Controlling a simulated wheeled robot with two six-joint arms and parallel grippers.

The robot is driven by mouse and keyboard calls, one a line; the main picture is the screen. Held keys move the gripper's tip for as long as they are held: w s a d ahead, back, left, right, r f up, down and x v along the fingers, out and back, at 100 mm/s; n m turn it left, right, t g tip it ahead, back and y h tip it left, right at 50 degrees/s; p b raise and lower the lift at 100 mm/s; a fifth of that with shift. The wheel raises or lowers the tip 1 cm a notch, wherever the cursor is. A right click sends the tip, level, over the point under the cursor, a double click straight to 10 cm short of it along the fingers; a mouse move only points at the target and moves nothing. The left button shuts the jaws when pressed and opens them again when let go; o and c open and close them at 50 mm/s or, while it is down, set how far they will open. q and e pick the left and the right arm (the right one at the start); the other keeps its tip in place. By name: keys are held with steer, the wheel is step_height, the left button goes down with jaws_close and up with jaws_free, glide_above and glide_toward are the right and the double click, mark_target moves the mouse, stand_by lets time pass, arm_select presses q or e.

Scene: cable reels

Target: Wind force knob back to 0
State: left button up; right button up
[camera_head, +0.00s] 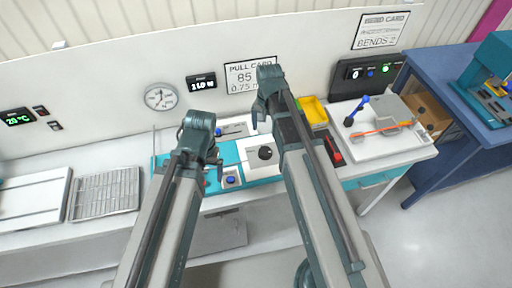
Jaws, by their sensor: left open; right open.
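A black round knob (265,153) sits on a white plate of the teal machine (243,148) on the bench, between my two arms. A smaller blue knob (230,181) sits on the machine's front, lower left of the black one. I cannot tell which is the force knob, and no dial marks are readable. My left gripper (213,164) is open above the machine's left part, left of the black knob and apart from it. My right gripper (261,118) is open, above and behind the black knob in the picture. My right arm hides part of the machine.
A pull card (250,77) and a dark display (201,82) are on the back wall beside a round gauge (161,97). A yellow bin (314,112) and a white bending fixture (376,146) stand right. A metal rack (105,192) lies left. A blue table (437,110) is far right.

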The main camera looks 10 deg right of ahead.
mark_target(265, 151)
arm_select(q)
steer(key=shift+f, duration=0.1)
arm_select(e)
steer(key=shift+w+f, duration=0.15)
steer(key=shift+w, duration=0.05)
arm_select(q)
steer(key=shift+a+f, duration=0.1)
arm_select(e)
steer(key=shift+f, duration=0.1)
arm_select(q)
step_height(265, 151, down, 14)
steer(key=b, duration=1.4)
arm_select(e)
step_height(265, 151, down, 14)
steer(key=shift+r, duration=0.2)
arm_select(q)
steer(key=shift+r, duration=0.25)
arm_select(e)
steer(key=c, duration=1.4)
